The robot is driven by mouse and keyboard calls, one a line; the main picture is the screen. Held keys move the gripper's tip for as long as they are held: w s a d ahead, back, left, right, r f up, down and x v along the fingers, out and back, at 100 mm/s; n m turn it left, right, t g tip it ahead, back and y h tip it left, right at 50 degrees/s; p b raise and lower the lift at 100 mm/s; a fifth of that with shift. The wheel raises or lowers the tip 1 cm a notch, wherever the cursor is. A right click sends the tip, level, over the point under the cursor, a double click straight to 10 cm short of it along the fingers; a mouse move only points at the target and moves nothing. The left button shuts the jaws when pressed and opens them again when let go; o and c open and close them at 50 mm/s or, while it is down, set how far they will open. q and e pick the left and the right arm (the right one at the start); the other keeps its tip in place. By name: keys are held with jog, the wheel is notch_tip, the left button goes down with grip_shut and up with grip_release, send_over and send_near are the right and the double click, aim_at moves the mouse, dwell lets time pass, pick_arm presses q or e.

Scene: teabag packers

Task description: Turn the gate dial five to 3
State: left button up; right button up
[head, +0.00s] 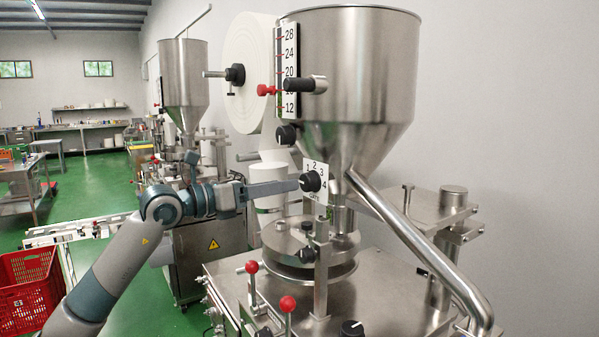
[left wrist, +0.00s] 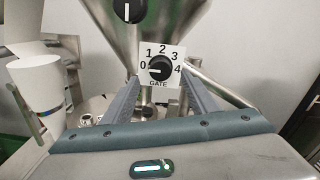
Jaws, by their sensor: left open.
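The gate dial (head: 310,181) is a black round knob on a small white plate numbered 0 to 4, below the steel hopper (head: 345,80). In the left wrist view the gate dial (left wrist: 160,67) has its white mark pointing left, close to 0. My left gripper (head: 297,185) reaches in from the left at dial height. In the left wrist view my left gripper (left wrist: 161,76) is open, with one finger on each side of the dial. I cannot tell whether the fingers touch the knob. My right gripper is out of view.
A slanted steel pipe (head: 420,245) runs down right of the dial. Red-tipped levers (head: 288,303) stand on the machine top below. A white paper roll (head: 250,75) is behind. Another black knob (head: 286,134) sits above the dial.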

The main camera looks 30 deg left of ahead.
aim_at(304, 182)
pick_arm(q)
jog(key=p+x, duration=0.2)
jog(key=x, duration=0.3)
jog(key=shift+w+r+p, duration=0.1)
jog(key=shift+r+p, duration=0.05)
jog(key=shift+p, duration=0.2)
jog(key=shift+w+d, duration=0.3)
jog(key=shift+w, duration=0.3)
jog(key=c, duration=1.1)
jog(key=shift+o, duration=0.2)
